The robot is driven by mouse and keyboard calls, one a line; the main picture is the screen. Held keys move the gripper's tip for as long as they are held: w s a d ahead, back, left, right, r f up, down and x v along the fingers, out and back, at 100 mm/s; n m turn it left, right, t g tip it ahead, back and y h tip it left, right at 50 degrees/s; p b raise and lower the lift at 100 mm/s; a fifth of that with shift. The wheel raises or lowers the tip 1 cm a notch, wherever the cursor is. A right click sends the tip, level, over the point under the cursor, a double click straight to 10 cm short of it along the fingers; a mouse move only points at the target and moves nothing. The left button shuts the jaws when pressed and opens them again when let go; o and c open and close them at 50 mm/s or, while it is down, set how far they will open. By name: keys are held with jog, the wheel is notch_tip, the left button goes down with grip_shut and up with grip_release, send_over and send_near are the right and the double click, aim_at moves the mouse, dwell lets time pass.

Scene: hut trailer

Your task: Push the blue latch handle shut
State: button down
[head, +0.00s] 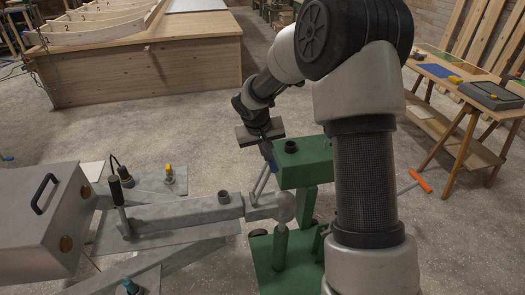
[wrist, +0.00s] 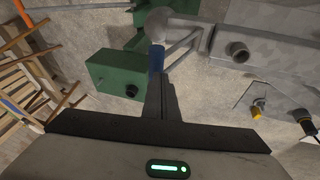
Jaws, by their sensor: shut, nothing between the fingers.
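The blue latch handle (head: 268,154) stands up at a tilt above the grey trailer coupler (head: 262,208). Two thin grey bars (head: 261,182) run from the handle down to the coupler. In the wrist view the blue handle (wrist: 157,60) lies just beyond my fingertips. My gripper (head: 263,139) is shut and empty, with its fingers together (wrist: 160,78). The tips are right at the handle's upper end; I cannot tell whether they touch it. The fingers partly hide the handle's end in the wrist view.
A green block (head: 305,165) on a green stand is close beside the handle, to its right in the head view. A grey box with a black handle (head: 47,215) sits on the left. A wooden workbench (head: 440,85) stands at the right.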

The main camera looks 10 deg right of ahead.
jog(key=d+f+m+y, duration=0.1)
jog(key=d+f+y, duration=0.7)
jog(key=d+f, duration=0.6)
jog(key=shift+d+f+y+p, duration=0.3)
jog(key=shift+d+f+p, duration=0.05)
jog(key=shift+d, duration=0.9)
jog(key=shift+s+a, duration=0.1)
